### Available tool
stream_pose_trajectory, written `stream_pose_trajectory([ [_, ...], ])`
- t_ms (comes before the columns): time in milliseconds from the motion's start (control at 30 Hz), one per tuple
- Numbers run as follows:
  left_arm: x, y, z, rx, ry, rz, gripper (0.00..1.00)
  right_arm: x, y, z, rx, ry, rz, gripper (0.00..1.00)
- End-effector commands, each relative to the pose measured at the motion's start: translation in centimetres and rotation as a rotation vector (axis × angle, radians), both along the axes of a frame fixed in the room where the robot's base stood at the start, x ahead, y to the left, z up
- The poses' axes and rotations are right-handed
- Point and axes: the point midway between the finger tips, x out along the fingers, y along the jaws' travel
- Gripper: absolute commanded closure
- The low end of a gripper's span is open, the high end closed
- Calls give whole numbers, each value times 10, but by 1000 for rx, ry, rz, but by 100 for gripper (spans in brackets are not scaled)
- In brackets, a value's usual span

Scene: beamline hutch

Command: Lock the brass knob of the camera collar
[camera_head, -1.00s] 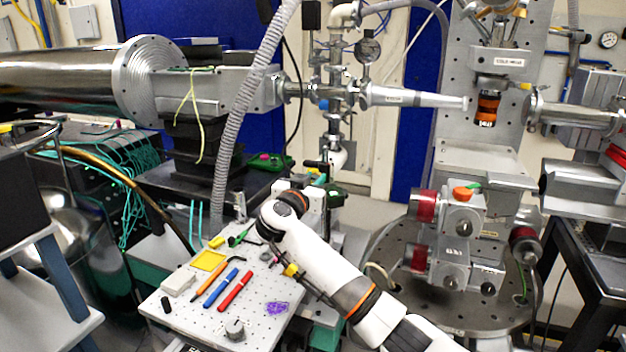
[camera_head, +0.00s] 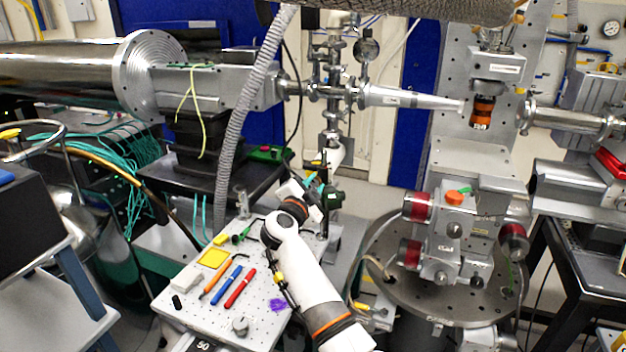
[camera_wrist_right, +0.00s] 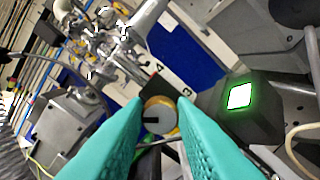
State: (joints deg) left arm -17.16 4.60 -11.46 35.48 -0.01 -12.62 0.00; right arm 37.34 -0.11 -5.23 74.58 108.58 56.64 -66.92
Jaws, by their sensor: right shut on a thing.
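In the right wrist view, the brass knob (camera_wrist_right: 160,116) shows as a round grey face with a black line and a yellowish rim. It sits between the teal fingertips of my right gripper (camera_wrist_right: 159,124), which is shut on it. The fingers cover its sides. In the head view, my right gripper (camera_head: 314,188) is at the far end of my white arm, beyond the pegboard table; the knob and collar cannot be made out there. My left gripper is not in view.
A box with a lit green square (camera_wrist_right: 240,95) stands right of the knob. The pegboard table (camera_head: 195,319) holds pens, a yellow pad (camera_head: 214,257) and small parts. A round perforated stage (camera_head: 385,250) stands to the right. A thick dark cylinder (camera_head: 400,14) crosses the top edge.

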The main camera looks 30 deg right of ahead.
Motion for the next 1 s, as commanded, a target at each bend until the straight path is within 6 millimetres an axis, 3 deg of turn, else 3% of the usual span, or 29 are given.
stream_pose_trajectory([
  [600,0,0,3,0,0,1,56,-1,0,-5,362,-398,-3,99],
  [1000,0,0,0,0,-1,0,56,-1,-1,-5,470,-522,-4,99],
])
